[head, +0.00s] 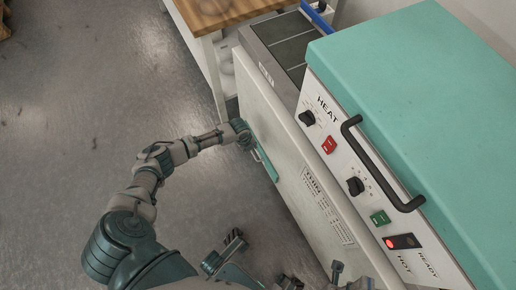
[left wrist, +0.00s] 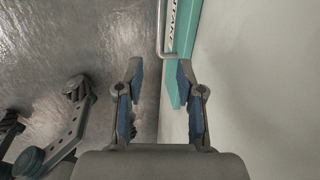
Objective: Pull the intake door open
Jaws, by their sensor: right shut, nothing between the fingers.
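The intake door (head: 265,166) is a small teal panel low on the front of the pale machine, with a grey bar handle. In the left wrist view the teal door (left wrist: 184,45) carries partly readable lettering, and its handle (left wrist: 160,40) stands out at its left edge. My left gripper (left wrist: 158,82) is open and empty, its fingers apart just short of the handle. In the head view my left wrist is beside the door and hides its upper end. My right gripper (head: 338,272) is shut and empty at the bottom edge, partly cut off.
The machine has a teal hood (head: 420,90) with a black handle (head: 380,165), knobs and buttons; a red lamp (head: 390,242) glows beside HOT. A wooden-topped table (head: 215,15) stands behind its far end. The grey floor (head: 80,110) to the left is open.

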